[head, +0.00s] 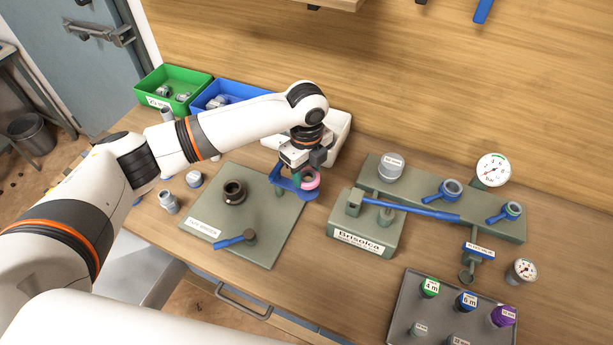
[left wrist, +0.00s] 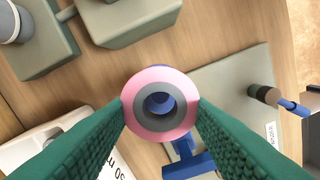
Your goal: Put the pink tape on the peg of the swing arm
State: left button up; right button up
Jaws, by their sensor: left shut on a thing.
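The pink tape (head: 311,180) is a pink ring with a grey core. My left gripper (head: 306,170) is shut on it, above the right edge of the grey-green plate (head: 262,239). In the left wrist view the pink tape (left wrist: 133,103) sits between the two green fingers, and a blue round part shows through its hole. A blue arm (head: 284,186), which looks like the swing arm, is just below and beside the tape; it also shows in the left wrist view (left wrist: 190,166). I cannot tell whether its peg is inside the ring. My right gripper is out of view.
The Brisolca block (head: 350,239) with a blue lever (head: 425,210) stands to the right. A brown ring fitting (head: 233,191) and a blue-handled part (head: 235,240) are on the plate. A white bin (head: 340,139) stands behind. A grey tray (head: 400,306) holds coloured caps.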

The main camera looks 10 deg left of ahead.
pick_arm(q)
notch_tip(320, 180, down, 3)
jog(key=shift+f+p, duration=0.2)
jog(key=shift+p, duration=0.2)
jog(key=shift+f, duration=0.15)
jog(key=shift+f, duration=0.2)
jog(key=o, duration=0.9)
jog(key=shift+o, duration=0.2)
jog(key=shift+r, duration=0.1)
notch_tip(320, 180, up, 12)
jog(key=b, duration=0.3)
